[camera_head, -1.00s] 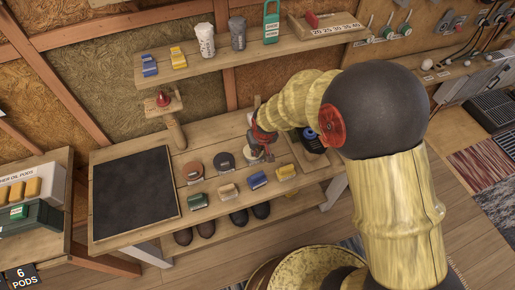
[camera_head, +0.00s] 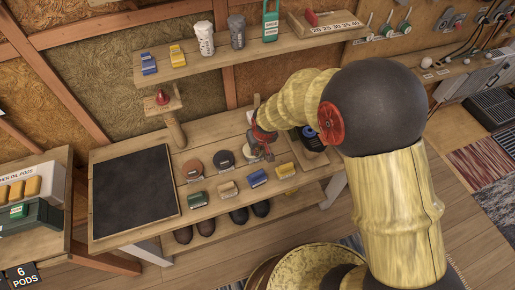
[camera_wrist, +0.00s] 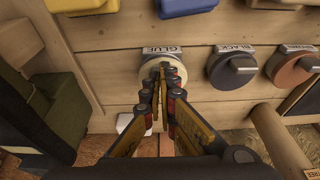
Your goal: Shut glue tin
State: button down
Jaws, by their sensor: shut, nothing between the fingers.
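The glue tin (camera_wrist: 150,64) has a pale cream round top and a "GLUE" label beside it in the wrist view. My gripper (camera_wrist: 164,70) is shut and empty, its fingertips over the tin's top and covering its middle. I cannot tell whether they touch it or whether a lid is seated there. In the head view my gripper (camera_head: 268,157) is at the right end of the row of tins on the bench, hiding most of the glue tin.
A black tin (camera_head: 224,159) and a brown tin (camera_head: 193,169) stand beside it. A dark mat (camera_head: 135,193) lies left. A wooden post (camera_head: 176,130) stands behind; a shelf (camera_head: 250,55) hangs above.

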dwell(0.7)
jog(key=shift+w+a+r, duration=0.2)
jog(key=shift+w+r, duration=0.1)
jog(key=shift+w, duration=0.45)
jog(key=shift+w+r+p, duration=0.1)
jog(key=shift+r+p, duration=0.35)
jog(key=shift+p, duration=0.05)
notch_tip(320, 180, up, 4)
jog(key=p, duration=0.2)
jog(key=shift+r+p, duration=0.15)
jog(key=shift+p, duration=0.2)
jog(key=s+d+r+p, duration=0.1)
jog(key=s+r+p, duration=0.1)
jog(key=s+r, duration=0.3)
jog(key=shift+p+v, duration=0.4)
jog(key=shift+v, duration=0.5)
